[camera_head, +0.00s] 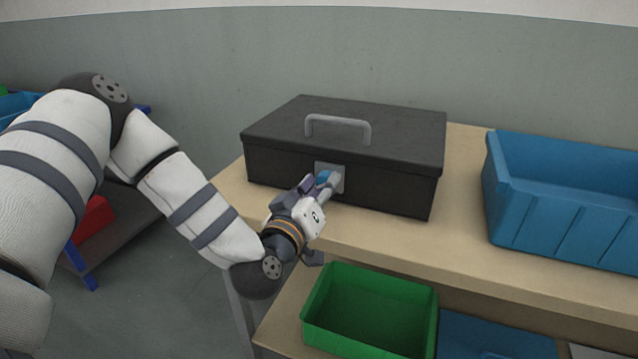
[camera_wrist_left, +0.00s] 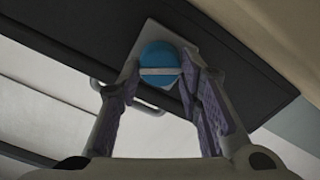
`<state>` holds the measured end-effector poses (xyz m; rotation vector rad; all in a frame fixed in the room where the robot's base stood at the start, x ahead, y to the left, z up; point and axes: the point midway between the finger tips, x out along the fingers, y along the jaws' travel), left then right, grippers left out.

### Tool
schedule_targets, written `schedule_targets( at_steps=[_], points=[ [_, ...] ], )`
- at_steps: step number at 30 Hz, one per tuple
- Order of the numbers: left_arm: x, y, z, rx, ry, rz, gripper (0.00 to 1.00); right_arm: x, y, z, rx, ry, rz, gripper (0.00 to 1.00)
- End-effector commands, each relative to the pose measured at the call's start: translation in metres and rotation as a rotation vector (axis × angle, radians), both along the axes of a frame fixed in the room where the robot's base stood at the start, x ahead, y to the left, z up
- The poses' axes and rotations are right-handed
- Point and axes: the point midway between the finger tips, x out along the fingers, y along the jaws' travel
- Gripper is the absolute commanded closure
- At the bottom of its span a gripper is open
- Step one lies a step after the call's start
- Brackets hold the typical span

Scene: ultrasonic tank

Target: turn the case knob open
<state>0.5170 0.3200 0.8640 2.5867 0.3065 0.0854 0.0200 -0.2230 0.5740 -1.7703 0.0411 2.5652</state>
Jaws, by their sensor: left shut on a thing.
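A black case (camera_head: 345,145) with a grey top handle (camera_head: 338,122) sits closed on the wooden table. The case knob (camera_head: 323,177) is blue and sits on a grey plate (camera_head: 338,172) on the front face. My left gripper (camera_head: 318,185) is at the front of the case, shut on the knob. In the left wrist view the round blue knob (camera_wrist_left: 160,65) with a pale bar across it lies between the purple-padded fingers (camera_wrist_left: 158,82). The bar looks nearly level in that view. The fingers partly hide the knob in the head view. My right gripper is not in view.
A blue bin (camera_head: 560,205) stands right of the case on the table (camera_head: 455,225). A green bin (camera_head: 370,315) and a flat blue item (camera_head: 495,335) are on the shelf below. A wall is close behind the case.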

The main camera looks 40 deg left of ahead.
Motion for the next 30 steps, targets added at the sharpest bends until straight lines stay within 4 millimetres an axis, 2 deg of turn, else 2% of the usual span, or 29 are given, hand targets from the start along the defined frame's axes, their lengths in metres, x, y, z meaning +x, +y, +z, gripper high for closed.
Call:
schedule_targets(
  at_steps=[18, 30],
  points=[
    [-0.0004, 0.0011, -0.0021, -0.567, -0.135, -0.001, 0.95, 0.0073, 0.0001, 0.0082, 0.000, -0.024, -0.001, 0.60],
    [-0.0005, 0.0016, -0.0039, -0.867, -0.207, -0.001, 0.95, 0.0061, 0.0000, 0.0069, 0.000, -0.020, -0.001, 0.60]
  ],
)
